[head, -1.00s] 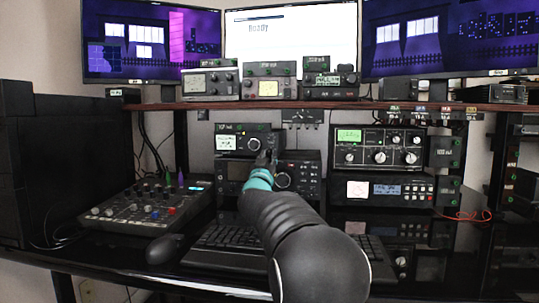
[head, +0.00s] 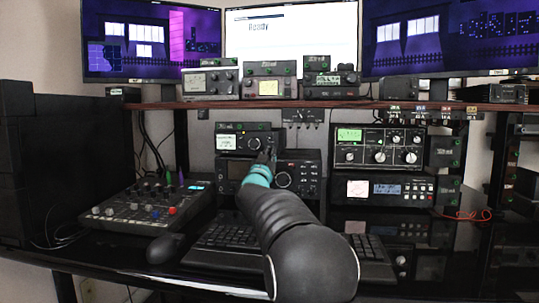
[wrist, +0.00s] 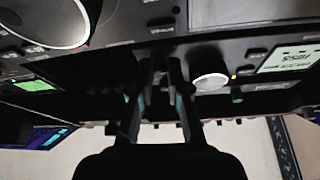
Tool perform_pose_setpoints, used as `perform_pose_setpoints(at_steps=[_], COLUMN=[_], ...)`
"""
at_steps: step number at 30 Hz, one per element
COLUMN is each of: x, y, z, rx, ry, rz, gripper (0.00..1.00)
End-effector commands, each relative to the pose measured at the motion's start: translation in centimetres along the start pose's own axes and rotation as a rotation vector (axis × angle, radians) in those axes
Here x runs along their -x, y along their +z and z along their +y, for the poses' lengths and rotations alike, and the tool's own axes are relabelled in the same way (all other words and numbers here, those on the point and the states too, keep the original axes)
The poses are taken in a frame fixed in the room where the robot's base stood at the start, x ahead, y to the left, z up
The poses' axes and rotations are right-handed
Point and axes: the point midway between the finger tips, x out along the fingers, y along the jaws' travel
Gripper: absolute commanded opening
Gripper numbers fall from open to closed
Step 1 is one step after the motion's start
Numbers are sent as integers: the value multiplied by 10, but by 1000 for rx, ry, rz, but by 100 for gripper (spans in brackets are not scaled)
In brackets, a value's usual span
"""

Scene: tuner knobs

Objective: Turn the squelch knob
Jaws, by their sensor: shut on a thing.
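My gripper (head: 267,156) reaches the right part of the small upper radio (head: 229,142) in the head view. In the wrist view its two fingers (wrist: 167,66) are close together, with the tips at the radio's dark face. They are shut on a small knob, which the fingers hide; its label cannot be read. A larger pale round knob (wrist: 210,83) sits just right of the fingers in the wrist view, apart from the grip. The radio's lit display (wrist: 288,57) is farther right. The head view shows that larger knob (head: 254,144) left of my gripper.
A lower radio (head: 300,160) with a big dial (head: 283,180) is directly beneath. Other radios (head: 378,148) stand to the right, and a mixer (head: 145,205) is to the left. A keyboard (head: 225,240) lies below my arm. A shelf (head: 300,104) runs above.

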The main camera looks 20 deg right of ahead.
Motion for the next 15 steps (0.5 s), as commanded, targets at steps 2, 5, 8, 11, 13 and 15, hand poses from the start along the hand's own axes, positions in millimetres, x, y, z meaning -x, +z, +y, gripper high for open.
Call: perform_pose_setpoints(at_steps=[2,5,8,11,13,15], x=[-1,-1,-1,-1,0,0], y=[-2,-3,-3,-2,-1,-1], z=[-3,-4,-4,-3,-3,-3], rx=[-87,-193,-269,-306,-312,-311], ry=[34,78,111,126,129,129], rz=[0,0,1,1,1,1], gripper=[0,0,0,0,0,0])
